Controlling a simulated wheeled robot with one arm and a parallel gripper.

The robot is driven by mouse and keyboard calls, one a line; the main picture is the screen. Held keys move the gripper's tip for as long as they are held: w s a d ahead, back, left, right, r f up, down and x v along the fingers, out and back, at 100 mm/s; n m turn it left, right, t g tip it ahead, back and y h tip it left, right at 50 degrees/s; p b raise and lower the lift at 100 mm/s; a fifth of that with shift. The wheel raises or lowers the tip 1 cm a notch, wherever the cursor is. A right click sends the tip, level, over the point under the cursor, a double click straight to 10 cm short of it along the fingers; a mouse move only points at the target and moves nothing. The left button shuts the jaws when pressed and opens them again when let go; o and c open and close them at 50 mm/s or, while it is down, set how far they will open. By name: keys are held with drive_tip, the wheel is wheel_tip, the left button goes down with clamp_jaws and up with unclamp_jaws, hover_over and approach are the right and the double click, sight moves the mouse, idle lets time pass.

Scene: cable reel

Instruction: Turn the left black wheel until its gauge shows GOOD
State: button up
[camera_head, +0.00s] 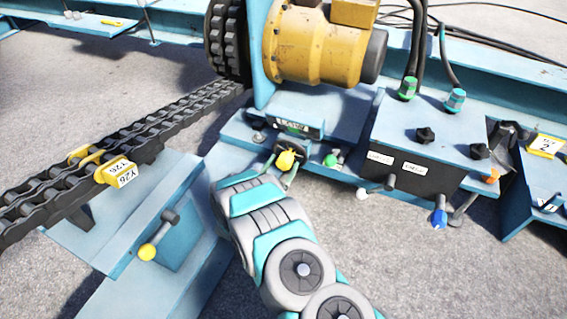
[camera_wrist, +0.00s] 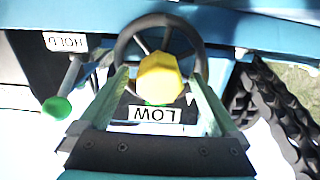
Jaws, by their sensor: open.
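The black wheel (camera_wrist: 121,48) has spokes and a yellow faceted knob (camera_wrist: 160,77) in front of it. In the head view, the knob (camera_head: 285,160) is by the block below the yellow motor, with the dark wheel mostly hidden behind it. My gripper (camera_wrist: 159,80) is open, with one finger on each side of the knob. I cannot tell whether either finger touches it. A white label (camera_wrist: 152,114) below the knob appears upside down in the wrist view and reads LOW. In the head view my gripper (camera_head: 280,170) reaches up to the knob from below.
A green-tipped lever (camera_wrist: 57,107) stands left of the wheel in the wrist view, near a label reading HOLD (camera_wrist: 66,42). A chain (camera_wrist: 285,115) hangs at the right.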

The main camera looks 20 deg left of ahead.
drive_tip(key=shift+w, duration=0.35)
clamp_jaws()
idle(0.7)
